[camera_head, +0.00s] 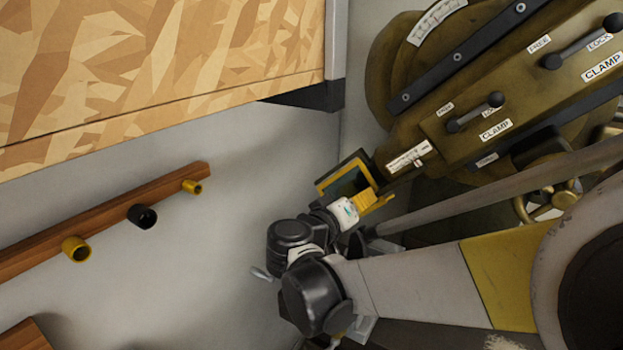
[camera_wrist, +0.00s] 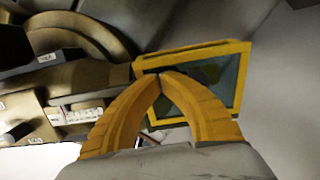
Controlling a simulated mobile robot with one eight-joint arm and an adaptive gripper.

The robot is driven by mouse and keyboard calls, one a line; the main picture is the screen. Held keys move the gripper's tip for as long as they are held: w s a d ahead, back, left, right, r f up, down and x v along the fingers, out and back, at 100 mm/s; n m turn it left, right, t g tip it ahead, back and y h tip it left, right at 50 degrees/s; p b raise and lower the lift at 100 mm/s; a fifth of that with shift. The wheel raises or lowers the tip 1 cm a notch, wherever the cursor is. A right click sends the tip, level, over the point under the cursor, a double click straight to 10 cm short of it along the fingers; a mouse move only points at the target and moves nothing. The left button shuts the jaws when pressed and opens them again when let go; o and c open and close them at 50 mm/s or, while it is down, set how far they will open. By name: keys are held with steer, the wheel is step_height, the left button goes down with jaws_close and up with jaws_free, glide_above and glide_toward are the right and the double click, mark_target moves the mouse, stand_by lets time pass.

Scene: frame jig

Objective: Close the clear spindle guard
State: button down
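The clear spindle guard (camera_head: 349,179) is a yellow-framed window with a dark, see-through pane. In the head view it stands out at the lower left end of the olive machine head (camera_head: 440,125). It also shows in the wrist view (camera_wrist: 222,78), behind and to the right of my fingertips. My gripper (camera_wrist: 160,75) has curved yellow fingers whose tips meet, with nothing visible between them. In the head view my gripper (camera_head: 375,203) is just below the guard's lower right edge. I cannot tell whether the fingers touch the frame.
Clamp levers (camera_head: 475,112) and a yellow handwheel (camera_head: 547,200) sit on the machine at the right. A wooden rail (camera_head: 105,222) with several pegs is at the left. A wood-patterned panel (camera_head: 160,65) fills the upper left. Grey floor is free between them.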

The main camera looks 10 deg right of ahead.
steer(key=shift+w+d, duration=0.35)
steer(key=shift+w, duration=0.15)
steer(key=f+v, duration=0.1)
steer(key=v, duration=0.8)
steer(key=shift+s+d, duration=0.3)
steer(key=shift+s, duration=0.1)
